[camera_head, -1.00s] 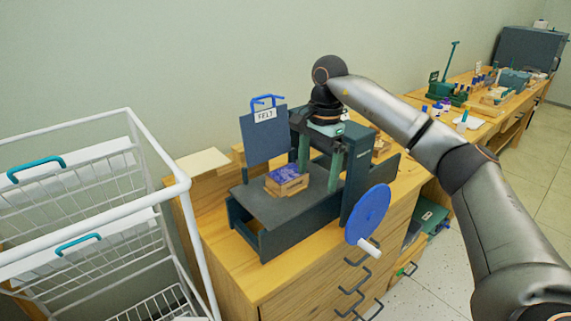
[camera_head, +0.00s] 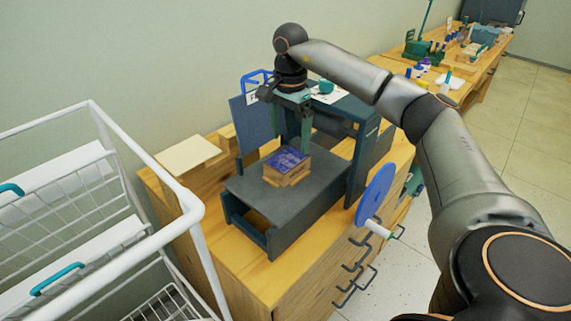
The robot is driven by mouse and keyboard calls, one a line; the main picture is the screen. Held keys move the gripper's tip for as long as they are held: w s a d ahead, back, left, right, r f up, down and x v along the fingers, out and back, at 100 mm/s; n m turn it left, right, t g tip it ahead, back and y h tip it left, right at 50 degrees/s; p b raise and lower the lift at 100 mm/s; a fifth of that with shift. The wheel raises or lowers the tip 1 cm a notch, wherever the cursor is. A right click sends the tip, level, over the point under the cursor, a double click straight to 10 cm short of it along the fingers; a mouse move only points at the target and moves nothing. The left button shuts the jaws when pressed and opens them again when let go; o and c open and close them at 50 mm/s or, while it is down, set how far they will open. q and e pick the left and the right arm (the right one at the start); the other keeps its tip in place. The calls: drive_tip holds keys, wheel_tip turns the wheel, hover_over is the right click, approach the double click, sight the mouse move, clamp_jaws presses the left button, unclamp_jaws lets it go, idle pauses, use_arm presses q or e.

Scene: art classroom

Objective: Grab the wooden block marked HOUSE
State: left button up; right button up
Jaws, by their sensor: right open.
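A wooden block (camera_head: 287,166) with a blue-purple top face lies on the dark grey bed of a press (camera_head: 325,192). Its marking is too small to read. My right gripper (camera_head: 294,146) points down from above, at the back edge of the block. Its two green fingers are apart with nothing seen between them. From this angle I cannot tell whether the fingers touch the block. My left gripper is not in view.
The press has a dark frame and a blue handwheel (camera_head: 376,195) on its right. A dark blue panel (camera_head: 251,126) stands behind the bed. A white wire rack (camera_head: 102,215) is at the left. A farther bench (camera_head: 490,62) holds several tools.

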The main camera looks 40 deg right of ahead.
sight(287, 159)
drive_tip(key=f, duration=0.7)
drive_tip(key=shift+w+a+f, duration=0.1)
drive_tip(key=shift+w+a, duration=0.1)
drive_tip(key=shift+c, duration=0.4)
drive_tip(key=c, duration=1.2)
